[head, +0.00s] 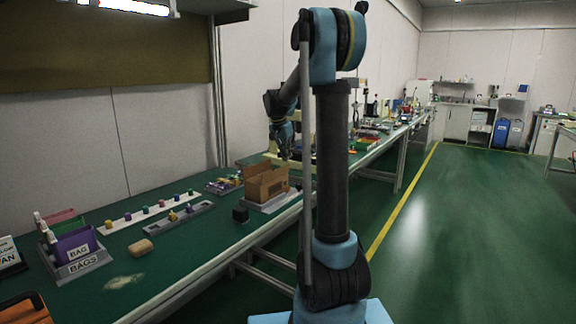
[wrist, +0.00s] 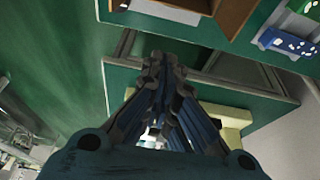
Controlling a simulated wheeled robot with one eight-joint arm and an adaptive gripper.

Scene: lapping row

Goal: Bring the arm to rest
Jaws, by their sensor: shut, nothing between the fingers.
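My gripper (wrist: 160,62) points away from the camera in the wrist view, its fingers together and nothing between them. In the head view my gripper (head: 284,150) hangs at the end of my bent arm, past the open cardboard box (head: 266,186) and partly hidden by my arm links. In the wrist view the bench edge and a brown box (wrist: 232,14) lie beyond the fingertips. I see no contact between the gripper and anything.
The long green bench (head: 190,240) runs along the wall. It bears a bag bin (head: 77,250), a wooden block (head: 140,248), a black cube (head: 240,214) and rails with coloured pegs (head: 150,216). The green floor (head: 450,240) on the right is clear.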

